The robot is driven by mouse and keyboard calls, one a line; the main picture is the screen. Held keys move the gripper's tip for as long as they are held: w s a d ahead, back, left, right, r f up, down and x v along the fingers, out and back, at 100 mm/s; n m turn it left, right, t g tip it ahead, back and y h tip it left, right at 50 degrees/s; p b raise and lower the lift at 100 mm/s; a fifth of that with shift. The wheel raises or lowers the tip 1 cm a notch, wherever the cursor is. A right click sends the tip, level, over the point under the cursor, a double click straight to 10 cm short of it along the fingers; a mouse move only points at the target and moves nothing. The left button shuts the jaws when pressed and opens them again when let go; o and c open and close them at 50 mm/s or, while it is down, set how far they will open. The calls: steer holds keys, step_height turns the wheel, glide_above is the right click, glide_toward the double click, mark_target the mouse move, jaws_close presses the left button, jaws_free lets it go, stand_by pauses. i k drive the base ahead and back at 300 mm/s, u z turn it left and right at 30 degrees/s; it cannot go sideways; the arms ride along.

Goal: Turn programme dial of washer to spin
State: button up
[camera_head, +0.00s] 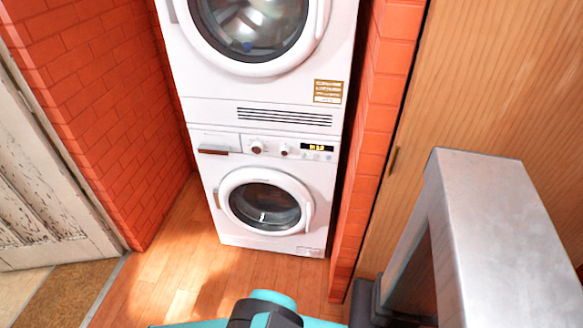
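The white washer (230,180) is the lower of two stacked machines, and its round door (265,205) is shut. Its control panel has a larger round knob (256,147), which looks like the programme dial, and a smaller knob (285,150) to its right. The dial's pointer and markings are too small to read. A dark display (317,147) with yellow characters is at the panel's right. Grey, teal and black parts of my own body show at the bottom and right, apart from the washer. My gripper's fingers are not visible.
A second white machine (205,85) with a round door sits on top of the washer. Red brick walls (115,120) flank the alcove. The wooden floor (185,265) before the washer is clear. A wooden panel (480,80) stands right, a worn pale door (45,195) left.

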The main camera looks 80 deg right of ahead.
mark_target(257, 147)
steer(key=k, duration=0.5)
steer(key=z, duration=1.15)
steer(key=i, duration=0.45)
steer(key=u, duration=0.75)
steer(key=k, duration=0.15)
steer(key=z, duration=1.95)
